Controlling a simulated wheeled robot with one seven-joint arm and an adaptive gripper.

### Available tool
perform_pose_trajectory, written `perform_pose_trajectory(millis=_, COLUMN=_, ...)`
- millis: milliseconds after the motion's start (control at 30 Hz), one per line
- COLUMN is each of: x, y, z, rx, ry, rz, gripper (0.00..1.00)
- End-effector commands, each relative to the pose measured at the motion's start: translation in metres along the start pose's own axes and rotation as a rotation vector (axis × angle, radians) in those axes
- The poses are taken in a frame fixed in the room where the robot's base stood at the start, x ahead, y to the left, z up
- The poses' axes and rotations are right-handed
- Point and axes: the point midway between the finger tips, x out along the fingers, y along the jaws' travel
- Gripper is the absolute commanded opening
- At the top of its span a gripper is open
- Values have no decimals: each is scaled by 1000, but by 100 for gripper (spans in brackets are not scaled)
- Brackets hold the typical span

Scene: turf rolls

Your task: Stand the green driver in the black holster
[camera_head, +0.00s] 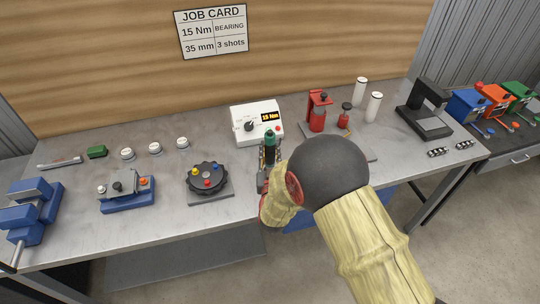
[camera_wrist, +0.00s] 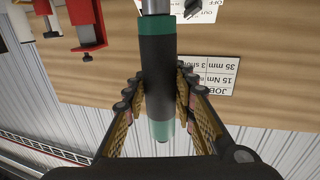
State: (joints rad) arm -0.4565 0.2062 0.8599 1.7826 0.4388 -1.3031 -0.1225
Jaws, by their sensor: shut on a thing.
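The green driver (camera_head: 269,152) is in my gripper (camera_head: 271,165) above the middle of the workbench, in front of the white controller box. In the camera view it looks upright, with a dark handle and green end. In the wrist view the driver (camera_wrist: 157,75) has a black grip between green bands and a metal shaft at the top edge. My gripper (camera_wrist: 157,90) has one finger on each side of its handle. The driver's lower part is hidden by my gripper and arm in the head view. I cannot make out the black holster with certainty; it may be hidden there.
A round black dial fixture (camera_head: 206,178) stands left of my gripper. A red press (camera_head: 318,112) and white cylinders (camera_head: 373,107) stand right. A blue vise (camera_head: 30,212) is far left. Bare bench lies around the dial fixture.

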Motion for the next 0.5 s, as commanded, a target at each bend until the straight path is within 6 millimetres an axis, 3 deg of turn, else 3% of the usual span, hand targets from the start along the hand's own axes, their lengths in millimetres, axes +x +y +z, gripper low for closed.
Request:
perform_pose_trajectory(millis=133, x=0, y=0, z=18, rx=0, ry=2, rz=0, gripper=0)
perform_pose_trajectory(millis=500, x=0, y=0, z=21, rx=0, ry=3, rz=0, gripper=0)
